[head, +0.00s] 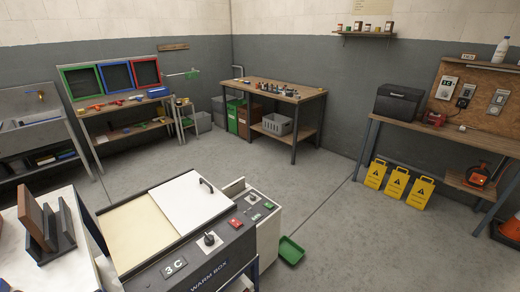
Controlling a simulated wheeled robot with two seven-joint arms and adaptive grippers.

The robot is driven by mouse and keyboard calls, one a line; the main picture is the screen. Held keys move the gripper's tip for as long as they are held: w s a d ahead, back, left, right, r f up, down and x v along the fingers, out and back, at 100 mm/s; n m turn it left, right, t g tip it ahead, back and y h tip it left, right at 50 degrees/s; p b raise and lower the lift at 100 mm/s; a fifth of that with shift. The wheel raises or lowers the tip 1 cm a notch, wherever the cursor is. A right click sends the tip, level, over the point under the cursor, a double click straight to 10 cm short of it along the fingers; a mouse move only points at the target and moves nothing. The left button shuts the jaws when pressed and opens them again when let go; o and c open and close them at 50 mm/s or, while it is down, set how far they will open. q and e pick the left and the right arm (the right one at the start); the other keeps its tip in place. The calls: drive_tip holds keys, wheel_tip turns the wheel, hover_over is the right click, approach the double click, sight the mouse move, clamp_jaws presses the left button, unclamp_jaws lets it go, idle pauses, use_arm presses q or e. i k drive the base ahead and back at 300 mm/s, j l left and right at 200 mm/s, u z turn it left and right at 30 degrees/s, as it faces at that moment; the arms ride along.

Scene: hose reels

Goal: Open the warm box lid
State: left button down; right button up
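The warm box (225,262) stands in the near foreground, with a dark frame and a "WARM BOX" label on its front. Its white lid panel (185,205) lies flat over the right part of the top, with a dark bar handle (206,185) near its far right edge. A cream surface (138,232) fills the left part of the top; I cannot tell whether it is a cover or the inside. A black knob (209,238) and a red switch (234,223) sit on the front panel. Neither of my grippers is in view.
A white table (75,268) with dark and brown upright plates (38,222) stands close on the left. A grey cabinet (262,222) adjoins the box on the right. A green tray (290,250) lies on the floor beside it. The middle floor (320,190) is clear.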

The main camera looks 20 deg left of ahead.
sight(187, 200)
drive_tip(key=u, duration=1.45)
drive_tip(key=i+l, duration=0.15)
drive_tip(key=l, duration=0.25)
drive_tip(key=i+l+u, duration=0.1)
drive_tip(key=l, duration=0.3)
drive_tip(key=i+l, duration=0.2)
drive_tip(key=l, duration=0.2)
drive_tip(key=i+l+u, duration=0.1)
drive_tip(key=l, duration=0.3)
drive_tip(key=i+l, duration=0.2)
drive_tip(key=l, duration=0.25)
drive_tip(key=i+l+u, duration=0.1)
drive_tip(key=l, duration=0.3)
